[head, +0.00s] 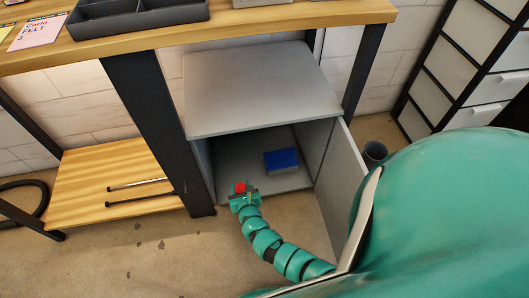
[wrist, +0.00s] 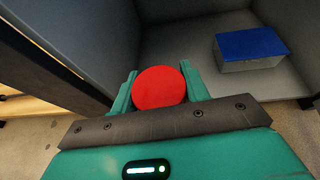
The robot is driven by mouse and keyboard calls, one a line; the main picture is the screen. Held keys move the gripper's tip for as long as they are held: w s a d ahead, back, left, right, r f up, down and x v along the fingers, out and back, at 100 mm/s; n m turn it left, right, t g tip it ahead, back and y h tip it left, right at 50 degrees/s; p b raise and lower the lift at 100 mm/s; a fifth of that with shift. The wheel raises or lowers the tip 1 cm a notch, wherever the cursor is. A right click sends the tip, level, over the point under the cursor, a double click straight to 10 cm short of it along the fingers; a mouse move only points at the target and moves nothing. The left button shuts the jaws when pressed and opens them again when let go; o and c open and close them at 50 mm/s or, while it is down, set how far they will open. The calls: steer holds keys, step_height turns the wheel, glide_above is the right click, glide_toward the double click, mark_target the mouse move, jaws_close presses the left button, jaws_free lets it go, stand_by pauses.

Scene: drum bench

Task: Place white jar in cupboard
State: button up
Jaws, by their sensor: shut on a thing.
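The grey cupboard (head: 262,90) stands under the bench with its door (head: 335,190) swung open on the right. My gripper (head: 241,190) is at the front of the opening, toward its left side. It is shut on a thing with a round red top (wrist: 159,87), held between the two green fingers. The red top also shows in the head view (head: 240,187). The body under it is hidden, so I cannot tell whether it is the white jar. No other white jar is in view. The cupboard floor (wrist: 190,45) lies ahead.
A grey box with a blue lid (head: 281,161) sits inside the cupboard, right of my gripper; it also shows in the wrist view (wrist: 250,48). The left wall (wrist: 75,45) is close. Cupboard floor left of the box is clear. A dark bin (head: 375,152) stands beyond the door.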

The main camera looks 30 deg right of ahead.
steer(key=w+d, duration=0.1)
steer(key=d, duration=0.1)
steer(key=b, duration=1.1)
glide_above(240, 178)
step_height(240, 178, down, 10)
steer(key=shift+s+d+r, duration=0.1)
steer(key=shift+s, duration=0.05)
step_height(240, 178, down, 3)
steer(key=b, duration=0.3)
steer(key=shift+f+b, duration=0.35)
steer(key=o, duration=1.1)
steer(key=shift+r, duration=0.1)
